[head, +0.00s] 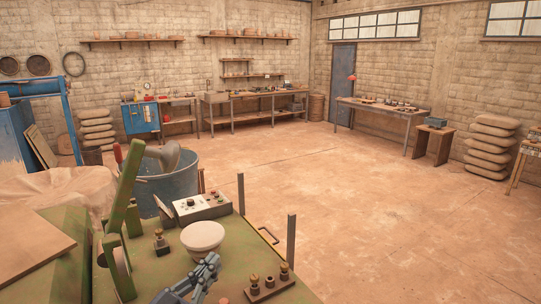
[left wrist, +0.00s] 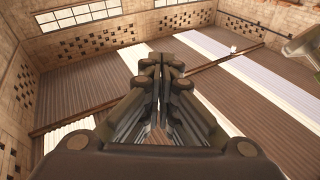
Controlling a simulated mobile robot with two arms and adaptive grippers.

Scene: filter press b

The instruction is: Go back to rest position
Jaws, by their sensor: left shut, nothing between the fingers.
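My left gripper (head: 209,265) is low in the head view, over the near part of the green-topped table (head: 165,275). It also shows in the left wrist view (left wrist: 161,62), with its fingers together and nothing between them. That view faces the walls and the ribbed roof. A white bowl (head: 203,240) stands on the table just behind the gripper. My right gripper does not show in either view.
On the table are a control box (head: 201,206), small brass-topped fittings (head: 269,284) and a green lever frame (head: 122,205). A metal tub (head: 166,187) stands behind. Two upright posts (head: 291,237) rise at the table's right edge. The floor to the right is clear.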

